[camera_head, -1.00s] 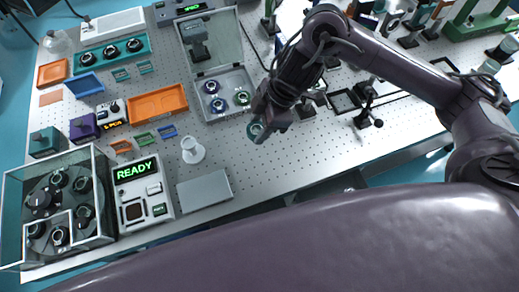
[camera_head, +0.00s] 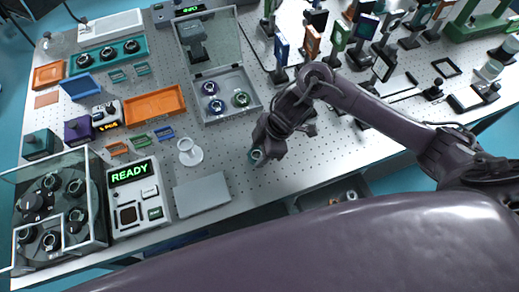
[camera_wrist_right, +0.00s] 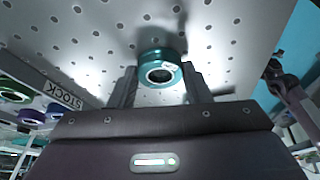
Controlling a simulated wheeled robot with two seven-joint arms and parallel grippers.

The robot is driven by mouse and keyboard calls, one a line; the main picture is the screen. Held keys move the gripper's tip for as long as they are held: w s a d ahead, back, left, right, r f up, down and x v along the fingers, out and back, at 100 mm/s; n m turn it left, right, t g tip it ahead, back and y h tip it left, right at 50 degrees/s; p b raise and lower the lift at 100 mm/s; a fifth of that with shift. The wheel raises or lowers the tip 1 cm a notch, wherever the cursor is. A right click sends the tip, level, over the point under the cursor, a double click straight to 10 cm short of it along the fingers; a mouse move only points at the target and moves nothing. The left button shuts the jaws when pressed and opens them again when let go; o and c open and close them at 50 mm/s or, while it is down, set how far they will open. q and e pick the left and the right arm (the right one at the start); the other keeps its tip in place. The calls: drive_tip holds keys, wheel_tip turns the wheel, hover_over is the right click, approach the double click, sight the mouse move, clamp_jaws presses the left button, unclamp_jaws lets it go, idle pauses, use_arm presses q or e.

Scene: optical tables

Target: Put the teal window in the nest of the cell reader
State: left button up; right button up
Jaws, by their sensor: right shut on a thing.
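The teal window (camera_head: 257,155) is a small round ring with a dark clear centre. My right gripper (camera_head: 262,148) is shut on it, over the bare perforated table right of the grey plate. In the right wrist view the teal window (camera_wrist_right: 160,70) sits between the two fingers of my right gripper (camera_wrist_right: 160,82). I cannot tell its exact height above the table. The cell reader (camera_head: 150,172) is a white box at the front left with a green READY display. Its nest (camera_head: 128,214) is a dark square recess on its front left, with nothing visible in it. My left gripper is not in view.
A grey plate (camera_head: 203,195) and a white round stand (camera_head: 190,153) lie between my right gripper and the cell reader. A glass-walled case (camera_head: 52,215) stands left of the reader. A stock box (camera_head: 225,112) holds purple and green rings. Posts crowd the back right.

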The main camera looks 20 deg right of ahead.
drive_tip(key=shift+f, duration=0.2)
drive_tip(key=o, duration=1)
drive_tip(key=shift+r, duration=0.1)
